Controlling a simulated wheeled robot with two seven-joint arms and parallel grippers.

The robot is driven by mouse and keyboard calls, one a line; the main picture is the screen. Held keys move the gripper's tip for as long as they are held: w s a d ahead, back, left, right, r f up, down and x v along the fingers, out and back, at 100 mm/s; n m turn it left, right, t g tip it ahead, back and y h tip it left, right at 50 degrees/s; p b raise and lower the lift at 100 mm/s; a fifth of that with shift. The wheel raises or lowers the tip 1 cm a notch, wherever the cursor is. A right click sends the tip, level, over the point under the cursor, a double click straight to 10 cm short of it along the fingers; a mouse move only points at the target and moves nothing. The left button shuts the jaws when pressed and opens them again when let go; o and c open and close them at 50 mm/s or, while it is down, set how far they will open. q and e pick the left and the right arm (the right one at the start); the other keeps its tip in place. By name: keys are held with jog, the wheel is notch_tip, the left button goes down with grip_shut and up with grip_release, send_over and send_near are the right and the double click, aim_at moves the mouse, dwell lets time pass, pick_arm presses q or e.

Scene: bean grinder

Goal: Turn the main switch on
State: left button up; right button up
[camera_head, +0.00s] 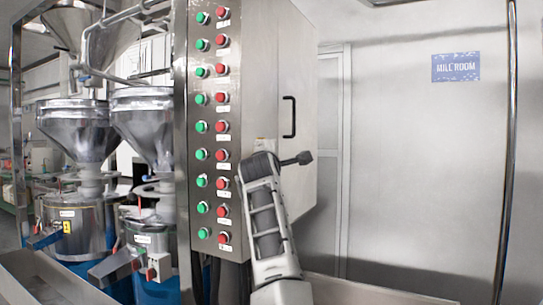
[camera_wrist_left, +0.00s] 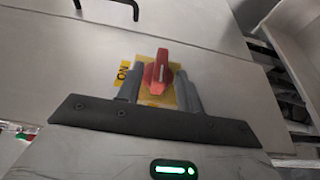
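The main switch (camera_wrist_left: 158,75) is a red rotary knob on a yellow plate, seen in the left wrist view. A yellow ON label (camera_wrist_left: 123,72) sits left of the knob. My left gripper (camera_wrist_left: 158,68) is open, with one grey finger on each side of the knob. Gaps show between the fingers and the knob, so it is not clamped. In the head view my arm (camera_head: 268,215) rises in front of the steel control cabinet (camera_head: 225,20) and hides the knob. My right gripper is in neither view.
The cabinet's front carries columns of green and red push buttons (camera_head: 221,98). A black handle (camera_head: 289,117) sticks out above the switch area. Steel hoppers (camera_head: 75,130) stand at the left. A pale wall with a MILL ROOM sign (camera_head: 456,67) lies at the right.

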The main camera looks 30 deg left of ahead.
pick_arm(q)
jog(key=shift+p+x, duration=0.35)
jog(key=shift+x, duration=1.5)
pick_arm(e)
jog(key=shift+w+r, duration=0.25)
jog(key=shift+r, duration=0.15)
